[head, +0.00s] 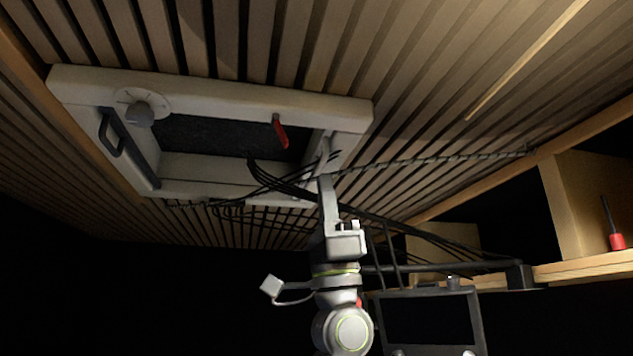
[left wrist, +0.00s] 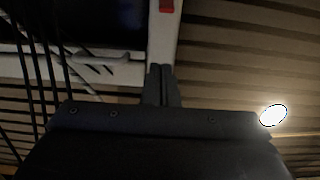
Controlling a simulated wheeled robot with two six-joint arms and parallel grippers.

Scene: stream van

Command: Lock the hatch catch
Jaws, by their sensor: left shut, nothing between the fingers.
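A pale roof hatch frame (head: 215,95) is set in the slatted ceiling, with a dark opening inside it. A red catch lever (head: 280,132) hangs from the frame's right part, tilted. A piece of red also shows at the top of the left wrist view (left wrist: 166,5). My left gripper (head: 325,182) is raised at the frame's lower right corner, below and right of the red lever and apart from it. In the left wrist view its fingers (left wrist: 161,85) are together and empty, over the pale frame. Whether they touch the frame I cannot tell. My right gripper is not in view.
A round grey knob (head: 140,112) and a dark handle (head: 110,133) sit on the hatch's left. Black cables (head: 265,180) hang across the frame close to my gripper. A monitor (head: 430,318), a shelf (head: 590,268) and a red-handled tool (head: 616,240) are at right.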

